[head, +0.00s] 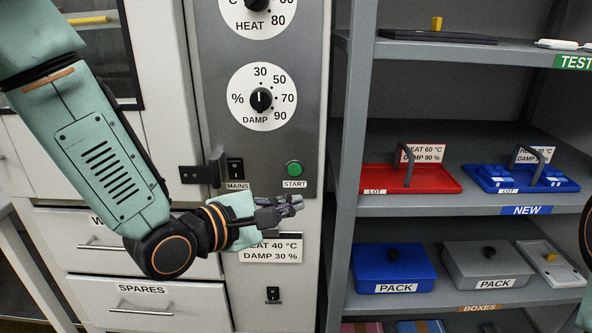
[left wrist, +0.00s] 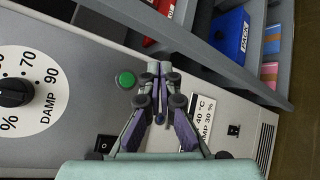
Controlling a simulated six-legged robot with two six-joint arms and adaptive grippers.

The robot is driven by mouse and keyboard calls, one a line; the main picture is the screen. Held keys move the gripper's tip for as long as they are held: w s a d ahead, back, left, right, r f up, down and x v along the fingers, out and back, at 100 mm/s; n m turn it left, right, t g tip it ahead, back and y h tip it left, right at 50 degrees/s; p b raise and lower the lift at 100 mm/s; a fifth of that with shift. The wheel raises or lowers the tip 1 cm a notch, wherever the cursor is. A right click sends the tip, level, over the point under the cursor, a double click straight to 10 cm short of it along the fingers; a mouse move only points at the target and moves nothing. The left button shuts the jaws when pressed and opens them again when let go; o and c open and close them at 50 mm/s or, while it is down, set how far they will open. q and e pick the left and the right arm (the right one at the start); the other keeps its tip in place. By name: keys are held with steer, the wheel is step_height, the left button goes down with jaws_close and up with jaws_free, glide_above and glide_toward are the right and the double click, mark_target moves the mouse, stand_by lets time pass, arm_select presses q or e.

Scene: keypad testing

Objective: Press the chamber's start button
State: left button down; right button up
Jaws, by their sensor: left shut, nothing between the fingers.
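The green START button (head: 294,168) sits on the chamber's grey control panel (head: 212,60), above a START label. It also shows in the left wrist view (left wrist: 126,80), just left of my fingertips. My left gripper (head: 297,202) is shut and empty, below the button in the head view and apart from it in the picture. In the left wrist view its fingertips (left wrist: 159,68) are together. The gap between fingertips and panel is hard to judge. My right gripper is not identifiable in view; only a dark rounded part shows at the right edge.
The MAINS switch (head: 235,168) is left of the button, and the DAMP dial (head: 261,98) is above. A label reading HEAT 40 °C, DAMP 30 % (head: 288,250) is below. Shelves with a red tray (head: 440,180), a blue tray (head: 485,172) and PACK boxes (head: 393,268) stand right.

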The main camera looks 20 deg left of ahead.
mark_target(295, 170)
arm_select(q)
steer(key=shift+w+a+r, duration=0.1)
steer(key=shift+w+a, duration=0.3)
steer(key=shift+w, duration=1)
steer(key=shift+w+a+f, duration=0.1)
steer(key=shift+w+a, duration=0.25)
steer(key=shift+w, duration=1)
steer(key=shift+w+a+r, duration=0.1)
steer(key=shift+w+a, duration=0.3)
steer(key=shift+w, duration=1)
steer(key=shift+w+a+p, duration=0.1)
steer(key=shift+w+p, duration=0.35)
steer(key=shift+p, duration=0.15)
